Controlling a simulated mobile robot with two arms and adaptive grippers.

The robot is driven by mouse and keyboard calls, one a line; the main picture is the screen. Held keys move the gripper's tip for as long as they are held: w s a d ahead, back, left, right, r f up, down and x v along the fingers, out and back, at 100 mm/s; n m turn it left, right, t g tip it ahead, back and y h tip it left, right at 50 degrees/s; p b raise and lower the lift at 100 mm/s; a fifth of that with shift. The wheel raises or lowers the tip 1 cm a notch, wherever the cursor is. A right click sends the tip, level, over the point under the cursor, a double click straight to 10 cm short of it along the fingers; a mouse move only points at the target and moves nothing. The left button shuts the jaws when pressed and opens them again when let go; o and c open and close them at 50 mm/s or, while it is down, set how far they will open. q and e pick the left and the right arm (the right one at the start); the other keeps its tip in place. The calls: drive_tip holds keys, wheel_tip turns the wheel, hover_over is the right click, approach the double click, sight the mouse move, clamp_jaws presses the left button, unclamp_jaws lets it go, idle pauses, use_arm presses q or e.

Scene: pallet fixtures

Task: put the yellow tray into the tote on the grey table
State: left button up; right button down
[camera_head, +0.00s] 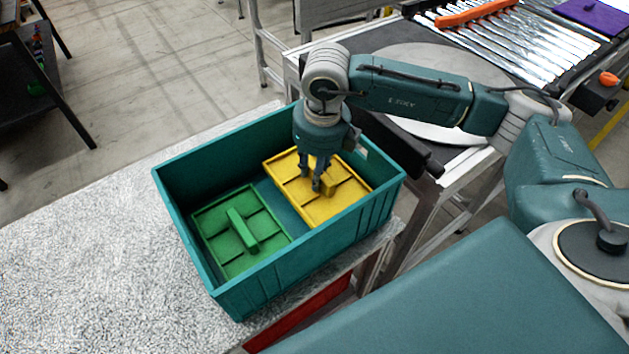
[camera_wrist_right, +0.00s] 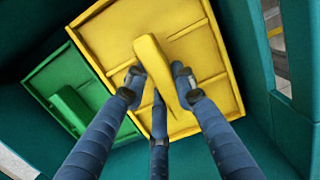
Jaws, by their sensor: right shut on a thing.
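The yellow tray (camera_head: 338,206) is inside the teal tote (camera_head: 175,196), in its right half, and looks about flat. The tote stands on the grey table (camera_head: 90,250). My right gripper (camera_head: 318,186) reaches down into the tote and is shut on the tray's raised handle. In the right wrist view the tray (camera_wrist_right: 205,55) fills the middle, with the fingers (camera_wrist_right: 155,85) around its handle. I cannot tell whether the tray touches the tote floor. My left gripper is not in view.
A green tray (camera_head: 215,215) with a raised handle lies in the tote's left half, beside the yellow one. The tote walls rise close around my right gripper. A roller conveyor (camera_head: 530,50) with an orange bar and a purple tray (camera_head: 597,14) is at the upper right.

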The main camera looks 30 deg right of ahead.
wheel_tip(320, 180, down, 4)
drive_tip(key=shift+r+p, duration=0.25)
drive_tip(key=shift+p, duration=0.1)
drive_tip(key=shift+f, duration=0.5)
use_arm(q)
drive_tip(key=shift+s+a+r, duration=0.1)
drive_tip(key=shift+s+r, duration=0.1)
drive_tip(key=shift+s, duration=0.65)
use_arm(e)
drive_tip(key=c, duration=1.8)
unclamp_jaws()
drive_tip(key=shift+f, duration=0.2)
drive_tip(key=shift+c, duration=0.2)
drive_tip(key=o, duration=0.4)
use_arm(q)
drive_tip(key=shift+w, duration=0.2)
use_arm(e)
drive_tip(key=shift+o, duration=0.2)
drive_tip(key=shift+r, duration=0.1)
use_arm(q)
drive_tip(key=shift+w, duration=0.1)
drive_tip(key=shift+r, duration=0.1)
use_arm(e)
drive_tip(key=shift+r, duration=0.1)
